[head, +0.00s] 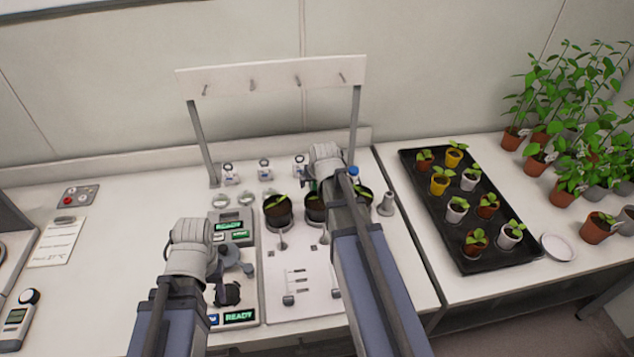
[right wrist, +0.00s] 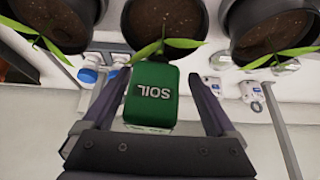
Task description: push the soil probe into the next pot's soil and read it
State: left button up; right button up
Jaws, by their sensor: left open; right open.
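In the head view the middle pot (head: 314,208) is partly covered by my right arm. Another dark pot with a seedling (head: 278,212) is to its left, and a third (head: 364,196) to its right. My left gripper (head: 238,262) is open over the bench instruments.
Two lit green displays, one reading READY (head: 239,317), are beside my left gripper. A hook rack (head: 270,78) stands behind the pots. A black tray (head: 445,215) of small potted seedlings and a white saucer (head: 559,247) are on the right bench.

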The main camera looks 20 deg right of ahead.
pick_arm(q)
notch_tip(320, 180, up, 7)
jog(key=p, duration=0.6)
jog(key=shift+p, duration=0.4)
pick_arm(e)
jog(key=v, duration=0.8)
pick_arm(q)
jog(key=shift+f, duration=0.15)
pick_arm(e)
jog(key=shift+w+f, duration=0.1)
pick_arm(q)
notch_tip(320, 180, down, 3)
jog(key=b, duration=0.3)
jog(key=shift+f, duration=0.15)
pick_arm(e)
jog(key=s+a+f+n+g, duration=0.3)
jog(key=s+a, duration=0.6)
jog(key=a, duration=0.3)
jog(key=s+a+f+n+g, duration=0.3)
jog(key=s+a, duration=0.5)
jog(key=a, duration=0.3)
jog(key=shift+s+a+n, duration=0.35)
jog(key=shift+s+n, duration=0.05)
